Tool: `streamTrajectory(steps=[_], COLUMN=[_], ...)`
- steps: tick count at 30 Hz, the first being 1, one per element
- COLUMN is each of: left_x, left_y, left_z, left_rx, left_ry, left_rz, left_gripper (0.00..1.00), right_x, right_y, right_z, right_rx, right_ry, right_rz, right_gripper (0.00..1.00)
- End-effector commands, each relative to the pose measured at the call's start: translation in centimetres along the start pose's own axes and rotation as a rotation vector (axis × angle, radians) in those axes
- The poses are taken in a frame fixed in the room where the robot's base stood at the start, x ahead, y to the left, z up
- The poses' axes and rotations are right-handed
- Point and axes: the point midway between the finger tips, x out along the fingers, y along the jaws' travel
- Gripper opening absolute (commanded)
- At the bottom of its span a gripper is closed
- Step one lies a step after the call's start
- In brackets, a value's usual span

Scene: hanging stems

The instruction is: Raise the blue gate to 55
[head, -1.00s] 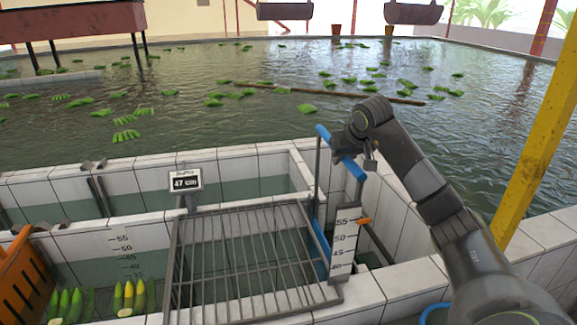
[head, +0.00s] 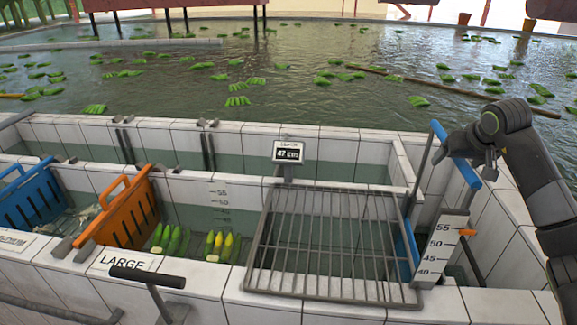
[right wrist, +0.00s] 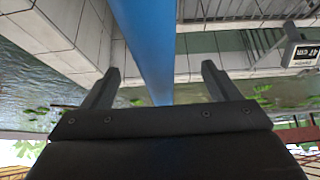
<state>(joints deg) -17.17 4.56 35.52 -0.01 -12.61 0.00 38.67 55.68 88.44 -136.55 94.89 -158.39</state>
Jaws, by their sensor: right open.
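The blue gate (head: 406,256) stands in its slot at the right end of the grated channel, with a sloping blue handle bar (head: 464,168) on top. A white scale plate (head: 437,250) beside it is marked 40 to 55, and an orange pointer (head: 467,232) sits near the 55 mark. The display (head: 288,152) reads 47 cm. My right gripper (head: 482,158) is open at the handle bar. In the right wrist view the blue bar (right wrist: 147,45) runs between the two open fingers (right wrist: 160,70), with gaps at both sides. My left gripper is out of view.
A metal grate (head: 335,245) covers the channel left of the gate. Green bananas float in the pool behind.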

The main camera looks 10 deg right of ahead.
Motion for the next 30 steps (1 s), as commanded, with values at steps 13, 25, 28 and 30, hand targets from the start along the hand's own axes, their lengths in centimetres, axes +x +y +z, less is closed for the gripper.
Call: streamTrajectory(steps=[13, 25, 28, 30], left_x=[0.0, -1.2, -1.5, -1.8], left_y=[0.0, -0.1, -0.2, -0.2], left_z=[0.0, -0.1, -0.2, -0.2], left_rx=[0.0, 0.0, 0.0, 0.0], left_ry=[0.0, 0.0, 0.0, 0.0], left_rz=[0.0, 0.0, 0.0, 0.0], left_gripper=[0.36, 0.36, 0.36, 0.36], right_x=[0.0, -2.7, -3.7, -4.4], right_y=[0.0, 0.0, 0.0, 0.1], right_z=[0.0, -0.1, -0.1, -0.1], right_rx=[0.0, -0.001, -0.002, 0.0], right_ry=[-0.001, 0.0, 0.001, 0.0], right_rz=[0.0, 0.001, 0.001, 0.001], right_gripper=[1.0, 1.0, 1.0, 1.0])
